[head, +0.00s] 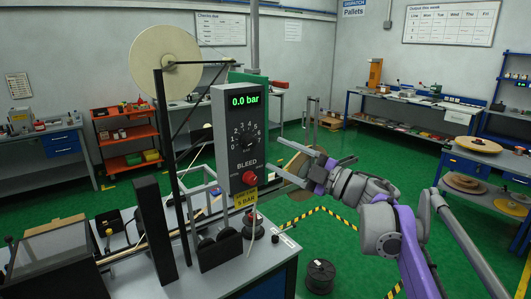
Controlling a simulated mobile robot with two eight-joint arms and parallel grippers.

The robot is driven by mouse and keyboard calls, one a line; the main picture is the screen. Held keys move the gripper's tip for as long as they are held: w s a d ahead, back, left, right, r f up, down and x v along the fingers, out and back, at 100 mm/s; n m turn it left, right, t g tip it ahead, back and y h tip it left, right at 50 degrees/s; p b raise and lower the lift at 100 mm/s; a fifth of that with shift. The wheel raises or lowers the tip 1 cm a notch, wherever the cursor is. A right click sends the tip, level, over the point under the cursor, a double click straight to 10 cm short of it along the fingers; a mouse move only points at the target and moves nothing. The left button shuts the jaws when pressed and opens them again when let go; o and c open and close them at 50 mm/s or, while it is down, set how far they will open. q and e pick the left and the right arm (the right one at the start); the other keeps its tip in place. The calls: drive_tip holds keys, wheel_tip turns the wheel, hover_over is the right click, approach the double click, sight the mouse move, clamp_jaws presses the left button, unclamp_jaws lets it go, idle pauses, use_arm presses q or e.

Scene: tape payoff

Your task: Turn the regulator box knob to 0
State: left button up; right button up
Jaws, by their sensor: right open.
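The grey regulator box (223,118) stands upright near the middle of the head view, above the bench. Its green display (245,101) reads 0.0 bar. Below the display is the dark round knob (247,138), ringed by a white number scale; its pointer is too small to read. A red bleed knob (249,178) sits lower on the same face. My right gripper (298,166) is open and empty, to the right of the box and apart from it, with its fingers toward the box. My left gripper is not in view.
A yellow label (246,198) hangs under the box, and a red-topped button (253,219) stands below it on the bench (235,277). A large cream reel (165,62) is up at the left. A black spool (320,275) lies on the green floor, which is clear around my right arm.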

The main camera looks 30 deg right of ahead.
drive_tip(key=v, duration=0.4)
drive_tip(key=shift+w, duration=0.1)
idle(0.4)
